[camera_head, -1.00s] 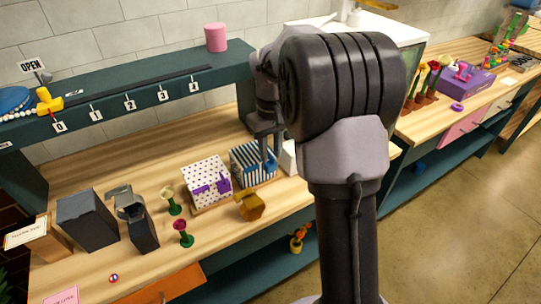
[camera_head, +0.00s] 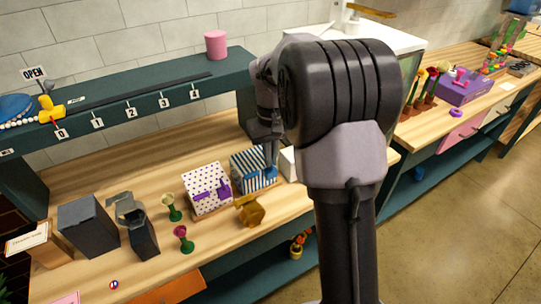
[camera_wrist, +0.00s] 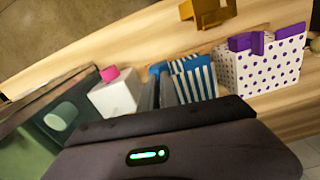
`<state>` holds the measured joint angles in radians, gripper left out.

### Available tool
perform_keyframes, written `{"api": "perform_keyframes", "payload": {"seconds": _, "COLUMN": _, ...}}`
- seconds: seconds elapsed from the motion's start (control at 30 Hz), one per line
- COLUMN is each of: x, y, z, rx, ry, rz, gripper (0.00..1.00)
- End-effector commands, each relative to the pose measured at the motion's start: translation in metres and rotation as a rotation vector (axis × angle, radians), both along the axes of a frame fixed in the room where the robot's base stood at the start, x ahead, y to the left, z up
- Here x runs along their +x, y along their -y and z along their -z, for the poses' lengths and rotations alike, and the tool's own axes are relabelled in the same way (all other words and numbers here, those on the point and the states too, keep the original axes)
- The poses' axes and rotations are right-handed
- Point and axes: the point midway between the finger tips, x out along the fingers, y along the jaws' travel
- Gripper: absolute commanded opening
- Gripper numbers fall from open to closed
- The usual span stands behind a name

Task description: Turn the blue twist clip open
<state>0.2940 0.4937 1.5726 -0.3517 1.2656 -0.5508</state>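The blue twist clip (camera_wrist: 157,70) shows in the wrist view at the edge of the blue-and-white striped box (camera_wrist: 203,82), just beyond my fingertips. The striped box also stands on the wooden counter in the head view (camera_head: 250,170). My gripper (camera_wrist: 160,86) points down at the clip's side of this box, its two grey fingers close together. Whether they touch the clip, or have it between them, cannot be told. In the head view my gripper (camera_head: 270,165) is partly hidden by my arm, and the clip is hard to make out there.
A white dotted box with a purple clip (camera_head: 207,190) stands left of the striped box. A gold piece (camera_head: 250,210) lies in front. A white box with a pink top (camera_wrist: 114,92) stands on the other side. Flowers in green holders (camera_head: 172,207) and dark boxes (camera_head: 88,226) stand farther left.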

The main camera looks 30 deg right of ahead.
Motion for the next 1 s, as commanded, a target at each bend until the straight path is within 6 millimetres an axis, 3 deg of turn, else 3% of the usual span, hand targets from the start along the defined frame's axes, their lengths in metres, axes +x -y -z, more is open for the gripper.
{"api": "perform_keyframes", "payload": {"seconds": 1.0, "x": -0.0018, "y": 0.0027, "z": -0.0004, "rx": 0.000, "ry": 0.000, "rz": 0.945, "gripper": 0.00}}
